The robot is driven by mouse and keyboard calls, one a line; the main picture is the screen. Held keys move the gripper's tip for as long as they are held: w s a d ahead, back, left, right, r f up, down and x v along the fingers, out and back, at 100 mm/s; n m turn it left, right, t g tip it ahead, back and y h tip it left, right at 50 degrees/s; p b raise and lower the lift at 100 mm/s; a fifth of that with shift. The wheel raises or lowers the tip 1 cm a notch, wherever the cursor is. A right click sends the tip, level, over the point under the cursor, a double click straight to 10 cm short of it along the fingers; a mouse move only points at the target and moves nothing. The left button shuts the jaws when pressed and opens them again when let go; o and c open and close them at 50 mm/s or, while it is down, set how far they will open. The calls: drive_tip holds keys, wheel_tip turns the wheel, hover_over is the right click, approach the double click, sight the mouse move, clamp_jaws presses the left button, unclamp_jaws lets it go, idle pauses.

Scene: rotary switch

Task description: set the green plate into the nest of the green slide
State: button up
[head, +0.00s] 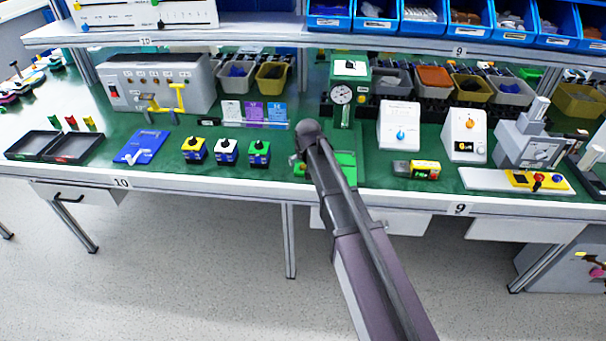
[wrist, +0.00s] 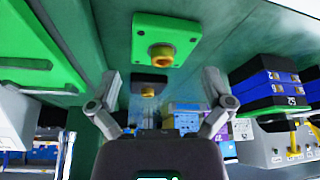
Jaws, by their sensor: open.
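The green plate (wrist: 183,27) shows in the wrist view as a flat rectangular piece with a brass-yellow round knob and small corner holes, lying on the green mat. In the wrist view my gripper (wrist: 161,80) is open and empty, its two fingers spread apart below the plate in the picture. A dark block with a yellow knob (wrist: 149,91) shows between the fingers, farther off. In the head view my gripper (head: 300,164) is low over the bench and mostly hidden by my arm. A green part (head: 346,168) shows beside the arm; I cannot tell whether it is the slide. The nest is not clear.
A green press with a dial (head: 343,95) stands just behind my arm. Knob switches (head: 226,152) stand to the left, and a yellow-black block (head: 424,169) lies to the right. White knob boxes (head: 399,128) stand behind it. A shelf with blue bins (head: 375,17) overhangs the back.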

drive_tip(key=shift+b+x, duration=0.85)
drive_tip(key=shift+x, duration=0.35)
drive_tip(key=shift+s, duration=0.1)
drive_tip(key=c, duration=0.9)
